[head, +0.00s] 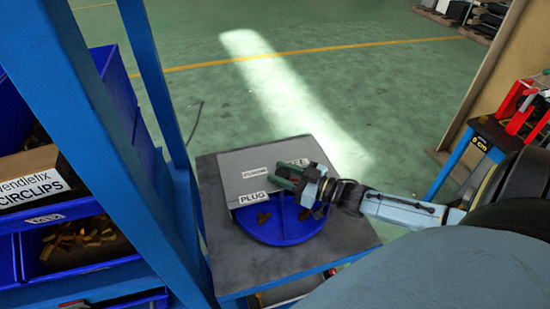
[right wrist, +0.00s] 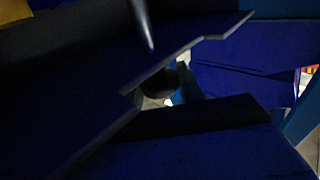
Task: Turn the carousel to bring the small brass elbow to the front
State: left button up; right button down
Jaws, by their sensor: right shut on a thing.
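The carousel (head: 285,232) is a blue round tray on a grey table, partly under a grey cover (head: 240,168). Labels sit on the cover; one reads PLUG and the others are hard to read. I cannot tell whether any is the small brass elbow. My right gripper (head: 290,178) is over the front right of the carousel, shut on what seems a blue divider. Blue walls (right wrist: 230,140) fill the right wrist view close up. My left gripper is not in view.
A blue rack post (head: 150,75) stands left of the table. Blue bins (head: 75,245) with brass-coloured parts and a CIRCLIPS box are on the left rack. A small table (head: 487,130) with red items is at the right. Open green floor lies beyond.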

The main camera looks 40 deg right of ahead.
dwell(0.5)
jog(key=c, duration=0.9)
grip_release()
jog(key=v, duration=1.3)
jog(key=shift+s, duration=0.2)
jog(key=shift+d, duration=0.15)
jog(key=shift+c, duration=0.5)
